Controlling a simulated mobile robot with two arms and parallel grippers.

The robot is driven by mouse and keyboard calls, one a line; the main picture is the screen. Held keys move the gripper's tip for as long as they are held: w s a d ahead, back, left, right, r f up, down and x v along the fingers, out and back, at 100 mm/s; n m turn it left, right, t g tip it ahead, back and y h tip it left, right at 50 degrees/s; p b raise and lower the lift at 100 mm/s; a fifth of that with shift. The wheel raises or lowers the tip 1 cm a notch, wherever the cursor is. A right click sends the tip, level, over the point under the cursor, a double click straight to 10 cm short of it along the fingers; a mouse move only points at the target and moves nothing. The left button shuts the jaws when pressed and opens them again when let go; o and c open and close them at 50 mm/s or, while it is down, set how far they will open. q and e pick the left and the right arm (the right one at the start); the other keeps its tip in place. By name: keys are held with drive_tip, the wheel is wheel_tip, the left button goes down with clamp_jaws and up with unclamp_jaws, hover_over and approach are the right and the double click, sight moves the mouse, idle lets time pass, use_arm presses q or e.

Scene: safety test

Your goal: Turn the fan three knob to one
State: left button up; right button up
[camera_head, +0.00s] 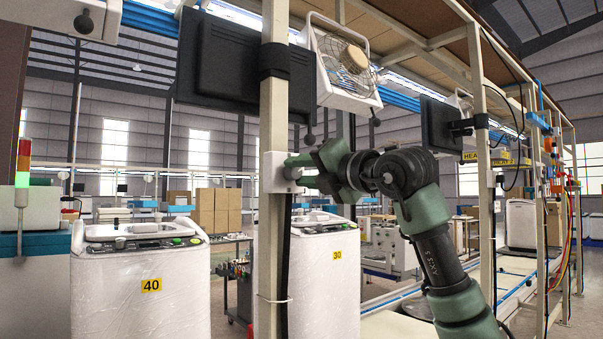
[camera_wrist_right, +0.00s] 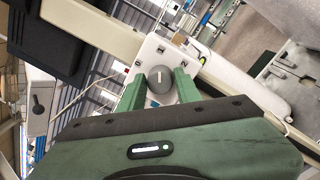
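A white control box (camera_head: 274,172) is fixed to a beige post at the middle of the head view. Its round grey knob (camera_wrist_right: 160,79) shows in the right wrist view, with a light pointer mark near upright in that picture. My right gripper (camera_head: 304,172) is at the box, reaching in from the right. In the right wrist view its green fingers (camera_wrist_right: 160,88) stand on both sides of the knob, very close to it. I cannot tell whether they press on it. A white fan (camera_head: 345,68) hangs above, right of the post. My left gripper is not in view.
The beige post (camera_head: 272,120) carries a dark monitor (camera_head: 235,58) beside the fan. Another white box with a dark knob (camera_head: 85,24) is at the upper left. Wrapped washing machines, numbered 40 (camera_head: 140,285) and 30 (camera_head: 325,280), stand below, left and right of the post.

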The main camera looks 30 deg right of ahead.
drive_tip(key=shift+o, duration=1.2)
drive_tip(key=shift+s, duration=0.15)
drive_tip(key=s+b, duration=0.2)
drive_tip(key=s, duration=0.5)
drive_tip(key=shift+s+d+f, duration=0.2)
drive_tip(key=shift+d+f, duration=0.05)
drive_tip(key=shift+d, duration=0.2)
